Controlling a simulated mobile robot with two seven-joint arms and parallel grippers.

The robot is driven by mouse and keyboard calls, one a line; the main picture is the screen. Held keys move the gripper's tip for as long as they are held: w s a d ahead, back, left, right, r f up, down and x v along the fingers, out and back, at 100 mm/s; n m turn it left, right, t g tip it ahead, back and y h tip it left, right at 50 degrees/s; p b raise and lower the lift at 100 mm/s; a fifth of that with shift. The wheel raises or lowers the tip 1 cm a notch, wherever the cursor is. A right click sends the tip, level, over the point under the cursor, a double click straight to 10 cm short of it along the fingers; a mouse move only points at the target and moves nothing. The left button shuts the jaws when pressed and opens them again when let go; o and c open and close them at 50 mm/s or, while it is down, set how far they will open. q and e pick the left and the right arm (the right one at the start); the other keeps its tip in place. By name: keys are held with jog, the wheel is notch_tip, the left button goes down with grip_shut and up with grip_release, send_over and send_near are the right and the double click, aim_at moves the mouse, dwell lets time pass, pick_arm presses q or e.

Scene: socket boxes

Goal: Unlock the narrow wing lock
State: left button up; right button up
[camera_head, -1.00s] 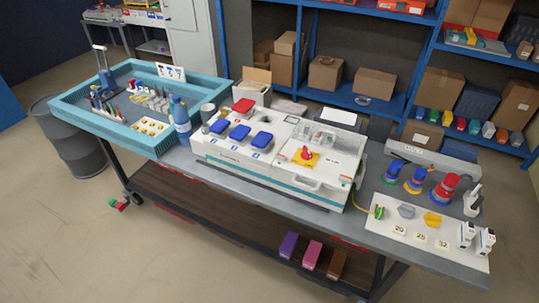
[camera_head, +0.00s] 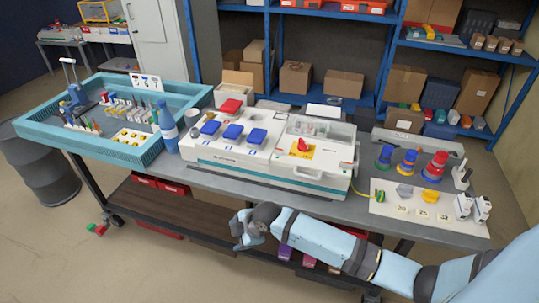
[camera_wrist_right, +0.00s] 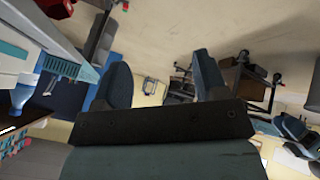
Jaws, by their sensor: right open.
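A white machine box (camera_head: 225,160) with a teal stripe stands on the middle of the grey bench. On its top, a red winged knob (camera_head: 303,146) sits on a yellow plate at the right. Blue blocks (camera_head: 233,132) sit in a row at the left of its top. I cannot tell for sure which part is the narrow wing lock. My right gripper (camera_head: 240,230) is in front of and below the bench's front edge, apart from the box. In the right wrist view its two fingers (camera_wrist_right: 163,78) are spread with nothing between them. My left gripper is not in view.
A teal tray (camera_head: 90,145) with small parts and a blue bottle (camera_head: 167,122) stand at the left. A white board (camera_head: 385,208) with ring stacks behind it is at the right. Blue shelves (camera_head: 385,55) stand behind. Floor in front is open.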

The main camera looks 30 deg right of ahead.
jog(key=w+d+r+n+g+h+b, duration=0.1)
jog(key=w+d+r+n+g+b, duration=0.15)
jog(key=w+d, duration=0.35)
notch_tip(320, 180, up, 23)
jog(key=n+g+h+b, duration=0.3)
jog(key=n+b, duration=0.1)
jog(key=n, duration=0.4)
send_over(279, 152)
jog(key=f, duration=1.3)
jog(key=shift+w+d+f, duration=0.15)
jog(key=shift+w+f, duration=0.1)
jog(key=shift+f, duration=0.1)
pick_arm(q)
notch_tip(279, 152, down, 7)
pick_arm(e)
jog(key=c, duration=0.9)
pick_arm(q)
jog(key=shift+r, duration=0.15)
